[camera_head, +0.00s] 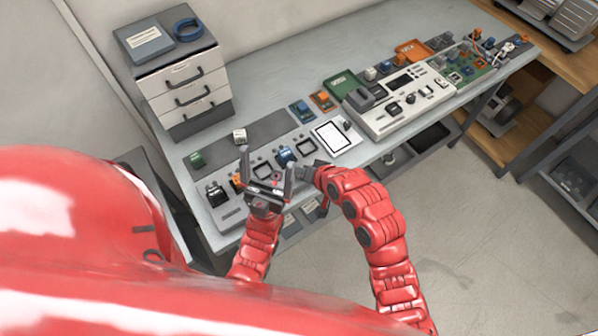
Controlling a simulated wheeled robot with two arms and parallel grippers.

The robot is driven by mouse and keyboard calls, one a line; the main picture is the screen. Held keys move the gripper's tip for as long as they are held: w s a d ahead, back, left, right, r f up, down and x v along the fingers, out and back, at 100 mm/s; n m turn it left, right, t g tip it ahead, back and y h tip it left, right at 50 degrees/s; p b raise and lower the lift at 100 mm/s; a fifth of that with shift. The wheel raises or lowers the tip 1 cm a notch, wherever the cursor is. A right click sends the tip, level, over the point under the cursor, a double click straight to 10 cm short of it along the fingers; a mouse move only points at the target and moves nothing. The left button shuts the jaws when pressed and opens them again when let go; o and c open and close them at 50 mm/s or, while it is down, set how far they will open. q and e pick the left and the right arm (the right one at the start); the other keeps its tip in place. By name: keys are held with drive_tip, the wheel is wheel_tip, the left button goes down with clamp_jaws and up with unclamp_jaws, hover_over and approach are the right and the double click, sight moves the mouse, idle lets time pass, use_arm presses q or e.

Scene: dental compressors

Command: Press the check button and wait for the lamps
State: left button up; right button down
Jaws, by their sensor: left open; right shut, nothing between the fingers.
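A light grey panel (233,213) with several square frames and small parts lies along the front of the bench. My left gripper (267,163) is over this panel, its two fingers pointing up the picture and spread apart with nothing seen between them. My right gripper (306,173) is at the panel's right part, just right of the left gripper; it is small, dark and partly hidden, and looks shut and empty. A white console (405,101) with dark knobs and a dark display stands farther right. I cannot make out which part is the check button or whether any lamp is lit.
A white sheet with a dark frame (336,137) lies between panel and console. A drawer unit (184,88) with a blue ring (188,29) stands at the back left. Green and orange boxes and a green board (462,67) fill the bench's right part.

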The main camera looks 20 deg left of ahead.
drive_tip(key=shift+f+b, duration=0.45)
drive_tip(key=shift+f, duration=0.05)
idle(0.4)
drive_tip(key=shift+r, duration=0.1)
drive_tip(key=shift+r+p, duration=0.35)
drive_tip(key=shift+r, duration=0.45)
wheel_tip(320, 180, up, 5)
drive_tip(key=shift+p, duration=0.9)
idle(0.5)
